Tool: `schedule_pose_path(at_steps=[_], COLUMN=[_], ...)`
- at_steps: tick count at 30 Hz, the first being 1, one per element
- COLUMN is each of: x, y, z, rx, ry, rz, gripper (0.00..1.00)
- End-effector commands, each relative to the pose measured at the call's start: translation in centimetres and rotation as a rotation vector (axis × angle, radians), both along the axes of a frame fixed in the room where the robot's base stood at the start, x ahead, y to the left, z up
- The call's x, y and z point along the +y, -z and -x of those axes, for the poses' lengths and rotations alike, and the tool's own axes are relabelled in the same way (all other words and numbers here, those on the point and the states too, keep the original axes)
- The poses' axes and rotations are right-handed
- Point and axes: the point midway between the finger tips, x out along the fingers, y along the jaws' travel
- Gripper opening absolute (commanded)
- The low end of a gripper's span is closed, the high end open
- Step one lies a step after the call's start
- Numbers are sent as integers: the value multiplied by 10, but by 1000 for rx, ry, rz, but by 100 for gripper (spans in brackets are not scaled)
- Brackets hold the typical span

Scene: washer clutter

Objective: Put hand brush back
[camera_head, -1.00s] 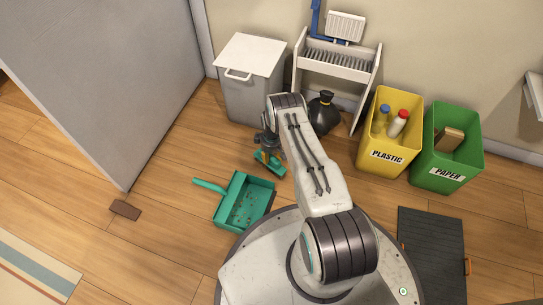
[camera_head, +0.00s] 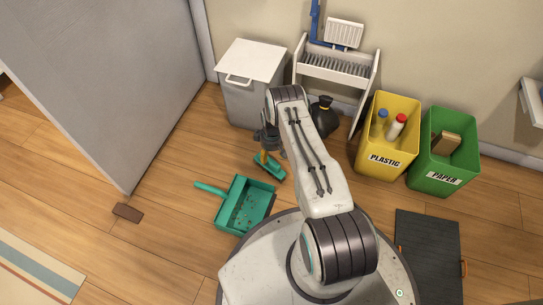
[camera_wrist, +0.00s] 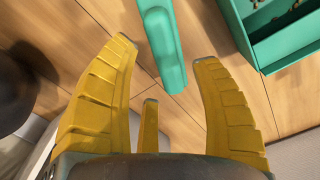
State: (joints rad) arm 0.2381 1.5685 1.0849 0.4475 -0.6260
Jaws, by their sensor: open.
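The teal hand brush (camera_head: 271,167) lies on the wooden floor, just above and right of the teal dustpan (camera_head: 243,207) in the head view. In the wrist view a teal piece, seemingly the brush's handle (camera_wrist: 163,45), points toward the gap between my yellow fingers. The dustpan's corner (camera_wrist: 290,40) shows at the upper right. My gripper (camera_head: 264,155) is open and empty above the brush, partly hidden by my arm. In the wrist view my gripper (camera_wrist: 168,75) has its fingers spread, and the teal piece is not clasped.
A grey bin (camera_head: 251,90) and a white slotted rack (camera_head: 337,65) stand at the wall, with a black bag (camera_head: 323,118) by the rack. Yellow PLASTIC (camera_head: 386,135) and green PAPER (camera_head: 441,150) bins stand right. A brown block (camera_head: 127,212) lies left.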

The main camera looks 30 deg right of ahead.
Motion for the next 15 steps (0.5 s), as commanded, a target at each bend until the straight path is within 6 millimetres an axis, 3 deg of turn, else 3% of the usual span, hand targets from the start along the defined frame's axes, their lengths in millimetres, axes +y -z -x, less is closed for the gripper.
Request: schedule_pose_path(at_steps=[1, 8, 15], x=[0, 1, 1], y=[-18, -58, -71], z=[0, 2, 3], rx=[-1, -1, 0], ry=[0, 0, 0], rz=[1, 1, 0], gripper=[59, 59, 59])
